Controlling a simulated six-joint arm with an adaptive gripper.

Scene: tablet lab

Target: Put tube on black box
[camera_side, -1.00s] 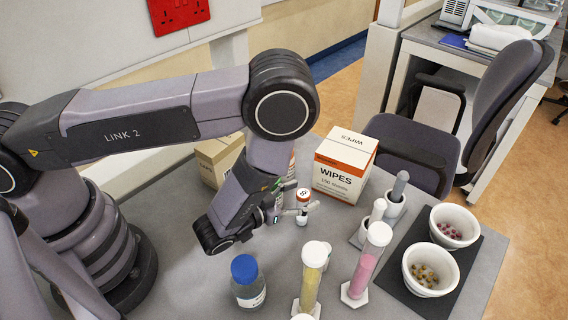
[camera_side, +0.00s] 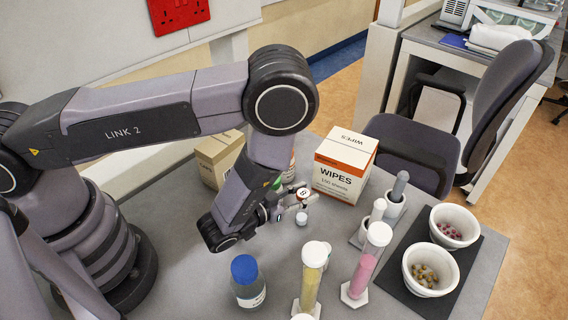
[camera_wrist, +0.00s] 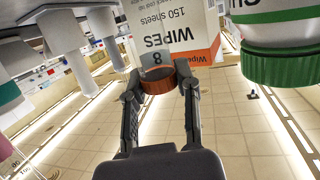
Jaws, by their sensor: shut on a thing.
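A small tube (camera_side: 302,219) with a white body and an orange-red band stands out between the fingers of my gripper (camera_side: 297,207) in the side view. My gripper is shut on it, and the fingers hide its middle. In the wrist view the tube (camera_wrist: 158,82) sits between the two fingertips (camera_wrist: 160,85), with its orange-red end facing the camera and an "8" on its label. I cannot tell whether its lower end touches the table. No clear black box shows; a flat black slab (camera_side: 398,288) lies at the right under two white bowls.
A wipes carton (camera_side: 340,178) stands close behind the gripper. A blue-capped bottle (camera_side: 247,283), yellow cylinder (camera_side: 310,284) and pink cylinder (camera_side: 364,270) stand in front. White bowls (camera_side: 430,278) hold small pellets. A green-capped container (camera_wrist: 282,66) is near in the wrist view.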

